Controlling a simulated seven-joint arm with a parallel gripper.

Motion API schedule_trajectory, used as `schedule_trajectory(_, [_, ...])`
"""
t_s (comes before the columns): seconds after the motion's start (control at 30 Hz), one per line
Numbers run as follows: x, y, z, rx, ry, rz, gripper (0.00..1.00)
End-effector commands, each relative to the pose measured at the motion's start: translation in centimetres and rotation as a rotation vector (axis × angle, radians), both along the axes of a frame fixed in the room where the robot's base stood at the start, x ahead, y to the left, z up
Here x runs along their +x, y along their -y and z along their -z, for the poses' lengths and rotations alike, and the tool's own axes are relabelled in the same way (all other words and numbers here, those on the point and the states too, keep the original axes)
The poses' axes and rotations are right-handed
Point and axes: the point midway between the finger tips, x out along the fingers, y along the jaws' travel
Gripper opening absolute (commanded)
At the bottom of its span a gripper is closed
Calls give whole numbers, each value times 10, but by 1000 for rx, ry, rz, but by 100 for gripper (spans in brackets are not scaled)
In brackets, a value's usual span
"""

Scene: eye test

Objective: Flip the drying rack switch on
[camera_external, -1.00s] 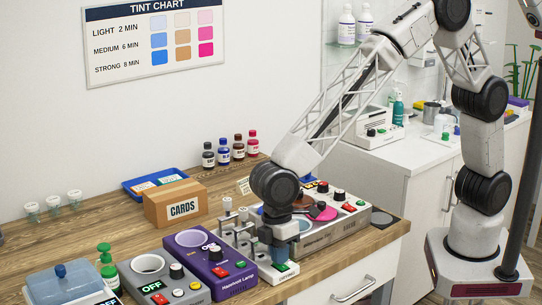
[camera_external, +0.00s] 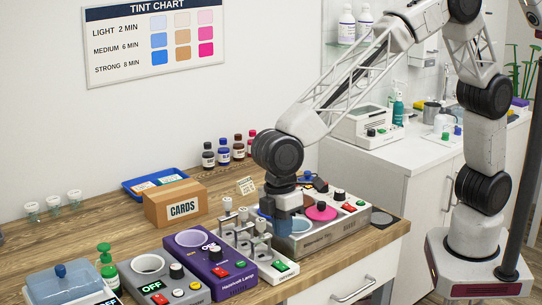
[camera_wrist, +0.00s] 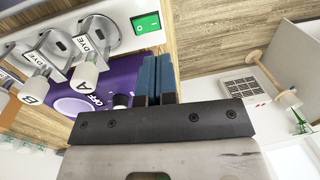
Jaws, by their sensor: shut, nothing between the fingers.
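No label that I can read says drying rack. A long white unit (camera_external: 258,250) with several upright white-knobbed dye holders stands on the wooden counter. It has a green rocker switch (camera_external: 281,267) at its front end. In the wrist view the green switch (camera_wrist: 145,24) shows O and I marks; which side is pressed I cannot tell. My gripper (camera_external: 284,232) points down over the right side of this unit, beside the dye holders and behind the green switch. In the wrist view my gripper (camera_wrist: 158,58) shows two blue fingers shut together with nothing between them.
A purple lamp (camera_external: 213,262) and a grey unit (camera_external: 164,280) stand to the left. A grey unit (camera_external: 335,233) with a pink disc (camera_external: 320,212) and knobs is close on the right. The cards box (camera_external: 175,203) sits behind.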

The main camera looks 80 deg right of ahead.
Motion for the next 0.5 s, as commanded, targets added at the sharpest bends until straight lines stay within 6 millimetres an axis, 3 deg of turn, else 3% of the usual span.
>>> schedule_trajectory(0.2, [-3, -3, -35, 1, 1, 1, 0])
schedule_trajectory(0.5, [-5, -5, -59, 1, 1, 0, 0])
